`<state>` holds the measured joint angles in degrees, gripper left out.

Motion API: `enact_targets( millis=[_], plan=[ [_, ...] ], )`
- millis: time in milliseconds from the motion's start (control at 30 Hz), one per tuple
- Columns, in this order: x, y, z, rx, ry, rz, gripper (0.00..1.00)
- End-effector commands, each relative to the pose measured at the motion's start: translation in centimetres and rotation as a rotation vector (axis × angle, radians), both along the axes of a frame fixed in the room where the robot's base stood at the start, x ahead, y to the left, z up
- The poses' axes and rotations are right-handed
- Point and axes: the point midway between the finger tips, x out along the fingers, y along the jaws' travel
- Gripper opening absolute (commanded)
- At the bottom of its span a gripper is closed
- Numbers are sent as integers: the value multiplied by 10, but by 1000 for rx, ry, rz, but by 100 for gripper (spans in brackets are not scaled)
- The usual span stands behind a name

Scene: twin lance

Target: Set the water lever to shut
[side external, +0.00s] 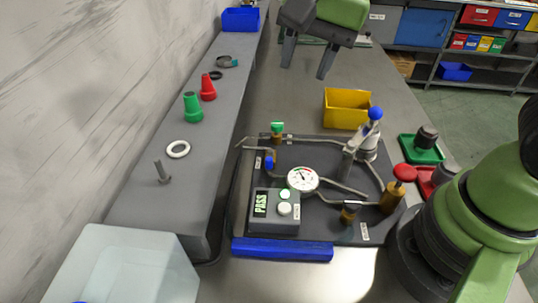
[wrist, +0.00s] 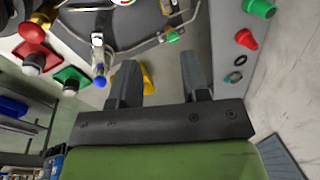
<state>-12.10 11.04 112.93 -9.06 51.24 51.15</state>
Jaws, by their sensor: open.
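A lever with a blue ball knob (side external: 375,113) stands upright on a silver body at the back right of the dark rig plate (side external: 330,232). The same blue knob shows in the wrist view (wrist: 100,82), left of my fingers. A small blue handle (side external: 269,162) sits on the pipe at the rig's left. A green-topped valve (side external: 277,127) is at the rig's back left. I cannot read which label marks water. My gripper (side external: 306,65) is open and empty, high above the table behind the rig, apart from everything; it also shows in the wrist view (wrist: 160,62).
A yellow bin (side external: 347,108) stands behind the rig. A gauge (side external: 302,179), a box reading PASS (side external: 274,210) and a red knob (side external: 405,172) are on the rig. The table behind the rig is mostly clear.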

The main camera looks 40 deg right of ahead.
Motion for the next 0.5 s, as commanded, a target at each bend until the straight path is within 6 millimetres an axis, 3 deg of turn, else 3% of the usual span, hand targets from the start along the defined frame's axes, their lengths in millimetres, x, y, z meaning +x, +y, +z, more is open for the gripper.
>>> enact_targets(
  millis=[33,200,333,500],
  plan=[
    [10,7,-17,-8,47,-41,42],
    [30,24,-64,-37,146,-183,42],
    [36,31,-88,-57,187,-252,42],
    [38,34,-102,-67,204,-286,42]
  ],
)
